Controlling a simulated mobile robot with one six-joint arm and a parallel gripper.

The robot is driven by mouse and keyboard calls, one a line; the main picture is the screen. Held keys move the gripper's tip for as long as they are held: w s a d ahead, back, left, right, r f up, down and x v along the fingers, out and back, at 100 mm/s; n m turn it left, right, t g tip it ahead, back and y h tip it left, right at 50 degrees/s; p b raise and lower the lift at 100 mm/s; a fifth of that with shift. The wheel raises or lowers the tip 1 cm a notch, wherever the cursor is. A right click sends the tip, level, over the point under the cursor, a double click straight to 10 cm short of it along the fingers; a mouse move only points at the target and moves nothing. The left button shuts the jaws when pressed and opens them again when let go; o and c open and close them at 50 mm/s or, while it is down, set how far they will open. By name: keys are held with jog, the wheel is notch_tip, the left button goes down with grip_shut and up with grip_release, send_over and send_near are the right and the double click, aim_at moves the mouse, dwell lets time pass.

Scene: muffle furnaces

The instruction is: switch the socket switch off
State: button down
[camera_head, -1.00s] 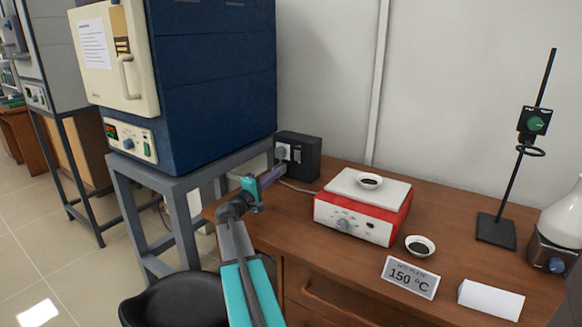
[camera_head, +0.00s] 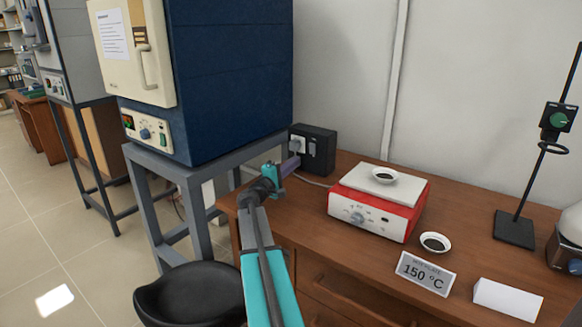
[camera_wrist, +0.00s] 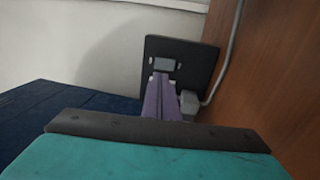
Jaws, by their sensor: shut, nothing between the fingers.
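The socket is a black box (camera_head: 325,138) against the wall, at the desk's back left corner. My gripper (camera_head: 297,161) has purple fingers, shut and empty, pointing at the socket from the front. The fingertips (camera_wrist: 163,78) lie close to the switch; I cannot tell whether they touch it. The switch's position is unclear.
A blue furnace (camera_head: 225,75) on a grey stand (camera_head: 190,190) is close on the left. A red hotplate (camera_head: 375,208) with a small dish is right of the socket. A black stool (camera_head: 190,295) stands in front. The wooden desk (camera_head: 320,255) is bare near my arm.

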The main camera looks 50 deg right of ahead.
aim_at(313, 147)
jog(key=shift+d+r+p, duration=0.1)
jog(key=shift+d+r, duration=0.15)
jog(key=shift+d, duration=1.55)
jog(key=shift+d+r+p, duration=0.1)
jog(key=shift+d+r, duration=0.15)
jog(key=shift+d, duration=1.5)
jog(key=shift+d+r+p, duration=0.1)
jog(key=shift+d+r, duration=0.15)
jog(key=shift+d, duration=1.55)
